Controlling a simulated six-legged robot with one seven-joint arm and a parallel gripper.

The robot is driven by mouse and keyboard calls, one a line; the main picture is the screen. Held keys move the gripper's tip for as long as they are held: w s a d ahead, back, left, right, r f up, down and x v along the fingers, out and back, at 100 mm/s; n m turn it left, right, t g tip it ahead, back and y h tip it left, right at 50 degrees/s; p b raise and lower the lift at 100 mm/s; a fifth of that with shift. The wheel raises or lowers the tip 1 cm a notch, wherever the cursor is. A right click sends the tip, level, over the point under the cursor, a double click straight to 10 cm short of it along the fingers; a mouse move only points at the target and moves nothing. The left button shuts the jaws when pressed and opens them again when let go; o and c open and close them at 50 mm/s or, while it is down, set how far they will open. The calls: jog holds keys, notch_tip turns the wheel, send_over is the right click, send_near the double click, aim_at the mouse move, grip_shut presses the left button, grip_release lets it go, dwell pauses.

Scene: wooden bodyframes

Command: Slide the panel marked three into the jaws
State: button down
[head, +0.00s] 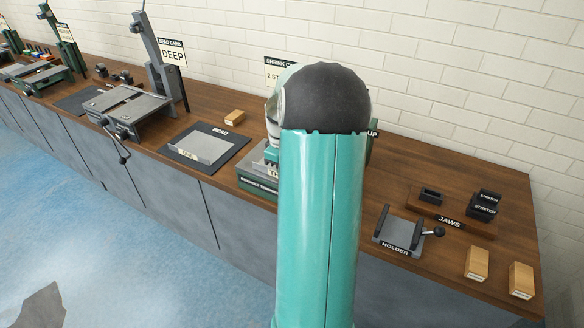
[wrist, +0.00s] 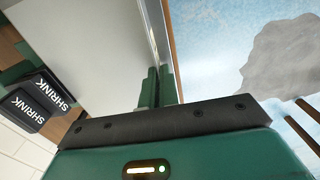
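A large grey sheet panel (wrist: 95,45) fills the upper left of the wrist view. My gripper (wrist: 157,88) has its two green fingers close together on the panel's right edge, and appears to pinch it there. No number shows on this panel, so I cannot tell its marking. Two black blocks marked SHRINK (wrist: 43,95) lie left of the panel in the wrist view. In the head view my teal arm hides the gripper, this panel and most of the green shrinking machine (head: 257,185), including any jaws in it.
Another grey panel (head: 203,147) lies on the dark BEAD mat (head: 180,153) to the left. At right are a JAWS tray (head: 465,229) with black STRETCH blocks (head: 486,203), a HOLDER (head: 398,237) and two wooden blocks (head: 477,264). The bench front edge drops to blue floor.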

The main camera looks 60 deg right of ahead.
jog(key=shift+d, duration=0.25)
jog(key=shift+d, duration=0.3)
jog(key=shift+w+d, duration=0.1)
jog(key=shift+d, duration=0.55)
jog(key=shift+d, duration=0.35)
jog(key=shift+w+d, duration=0.1)
jog(key=shift+d, duration=0.6)
jog(key=shift+d, duration=0.3)
jog(key=shift+d, duration=0.15)
jog(key=c, duration=1.6)
grip_release()
jog(key=shift+o, duration=0.5)
